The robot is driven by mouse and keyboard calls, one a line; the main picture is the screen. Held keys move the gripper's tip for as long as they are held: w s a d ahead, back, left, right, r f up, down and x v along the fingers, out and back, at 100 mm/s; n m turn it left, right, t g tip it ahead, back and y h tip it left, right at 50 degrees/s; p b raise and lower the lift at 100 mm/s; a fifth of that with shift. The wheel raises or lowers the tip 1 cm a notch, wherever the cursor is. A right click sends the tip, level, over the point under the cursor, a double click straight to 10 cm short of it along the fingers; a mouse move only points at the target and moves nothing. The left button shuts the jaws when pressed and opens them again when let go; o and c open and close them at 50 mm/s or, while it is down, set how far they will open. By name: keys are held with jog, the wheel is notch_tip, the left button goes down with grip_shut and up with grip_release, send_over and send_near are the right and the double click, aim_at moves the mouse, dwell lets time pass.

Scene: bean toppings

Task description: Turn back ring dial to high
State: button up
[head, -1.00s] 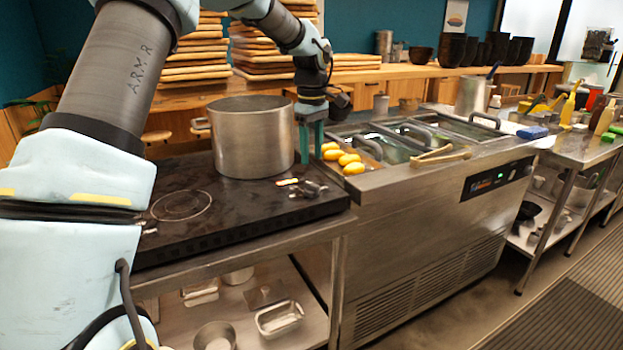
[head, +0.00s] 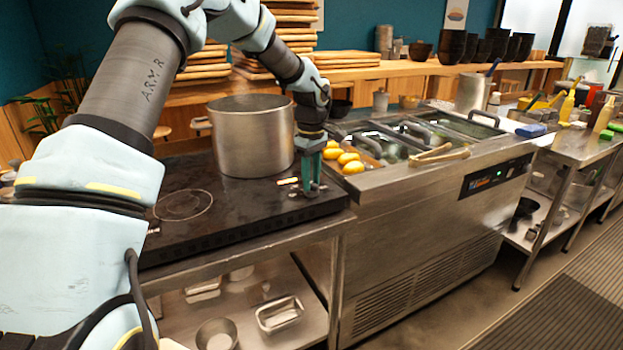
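The dark cooktop (head: 235,220) carries a small cluster of dials near its right end, in front of and to the right of the pot. My gripper (head: 308,188) points down at this cluster, its teal fingers largely hiding the dials. The fingertips are right at the dials' height, but I cannot tell whether they touch or straddle the back one. The gap between the fingers is too small to read. The dial's setting is not readable.
A large metal pot (head: 252,140) stands on the cooktop close to the left of my gripper. Stacked wooden boards (head: 205,62) stand behind.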

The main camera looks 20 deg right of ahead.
grip_shut()
dwell(0.5)
jog(key=m, duration=0.4)
jog(key=shift+m, duration=0.4)
jog(key=m, duration=0.4)
jog(key=shift+m+p, duration=0.3)
jog(key=m, duration=0.4)
jog(key=shift+p, duration=0.3)
jog(key=shift+m, duration=2.2)
jog(key=shift+p, duration=0.3)
